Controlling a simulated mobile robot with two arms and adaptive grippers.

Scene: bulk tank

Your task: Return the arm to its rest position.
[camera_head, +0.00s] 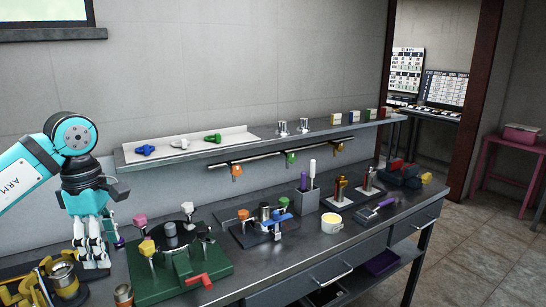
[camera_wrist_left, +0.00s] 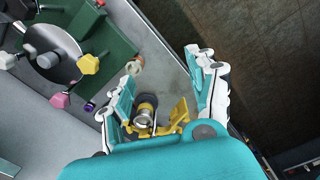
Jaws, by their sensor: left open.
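My left gripper (camera_head: 95,255) hangs down over the left end of the grey workbench (camera_head: 330,250), from a teal and white arm. In the left wrist view its two fingers (camera_wrist_left: 167,75) are spread apart, with nothing held between them. A yellow fixture (camera_head: 27,284) with a metal cylinder (camera_head: 63,279) stands beside the gripper in the head view. In the wrist view the yellow fixture (camera_wrist_left: 180,113) and cylinder (camera_wrist_left: 145,113) show between the finger bases. I cannot tell the exact gap between them and the gripper. My right gripper is not in view.
A green fixture (camera_head: 205,262) with coloured knobs stands just right of the gripper. A blue and orange fixture (camera_head: 262,226), a tool holder (camera_head: 307,199) and a yellow-filled cup (camera_head: 332,222) lie farther right. A wall shelf (camera_head: 230,147) runs above the bench.

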